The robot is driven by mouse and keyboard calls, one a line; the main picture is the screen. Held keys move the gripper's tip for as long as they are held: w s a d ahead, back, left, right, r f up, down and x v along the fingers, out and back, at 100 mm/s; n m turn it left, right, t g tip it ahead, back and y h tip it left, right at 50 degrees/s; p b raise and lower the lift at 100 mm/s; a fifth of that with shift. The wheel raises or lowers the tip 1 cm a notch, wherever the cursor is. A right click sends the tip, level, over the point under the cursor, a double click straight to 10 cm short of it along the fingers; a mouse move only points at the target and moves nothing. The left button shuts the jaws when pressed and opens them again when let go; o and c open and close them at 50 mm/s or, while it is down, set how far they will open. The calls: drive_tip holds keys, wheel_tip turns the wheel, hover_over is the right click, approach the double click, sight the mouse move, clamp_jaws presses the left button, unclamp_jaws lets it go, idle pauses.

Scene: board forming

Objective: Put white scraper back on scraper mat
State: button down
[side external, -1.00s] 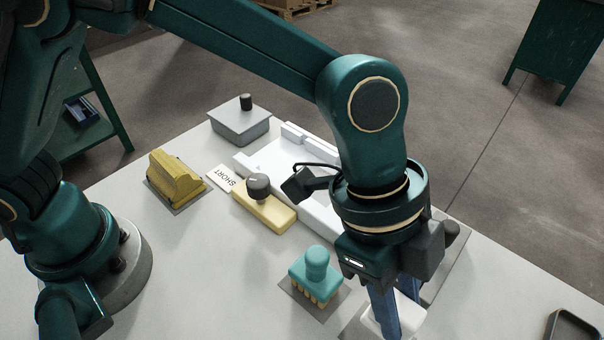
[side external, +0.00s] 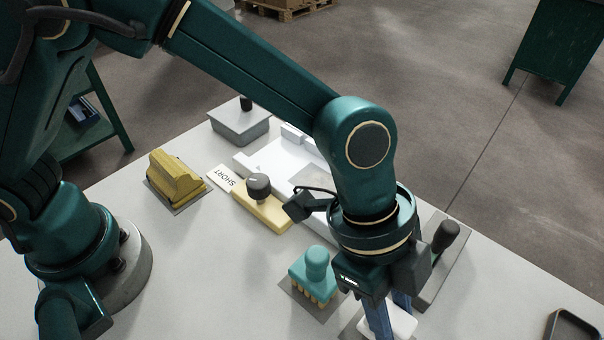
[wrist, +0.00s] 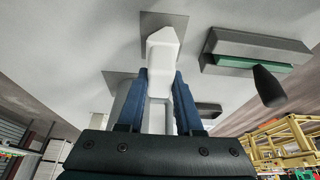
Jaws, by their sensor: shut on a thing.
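The white scraper (side external: 404,321) is between the blue fingers of my gripper (side external: 389,318), low over the near part of the table. In the wrist view my gripper (wrist: 160,90) is shut on the scraper (wrist: 161,52), with one finger on each side. A grey mat shows partly beside and behind the scraper in the side view (side external: 350,330). The wrist view shows one grey square behind the scraper's top end (wrist: 178,20) and another at its left (wrist: 112,88). I cannot tell which is the scraper mat, or whether the scraper touches it.
A teal brush (side external: 316,270) stands just left of my gripper. A grey box with a dark handle (side external: 440,262) is close on the right. A yellow block with a dark knob (side external: 262,207) and a white fixture (side external: 268,160) lie farther back. A dark tray (side external: 575,328) is at lower right.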

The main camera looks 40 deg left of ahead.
drive_tip(key=shift+f, duration=0.25)
idle(0.3)
drive_tip(key=shift+c, duration=0.9)
unclamp_jaws()
drive_tip(key=shift+v, duration=2.55)
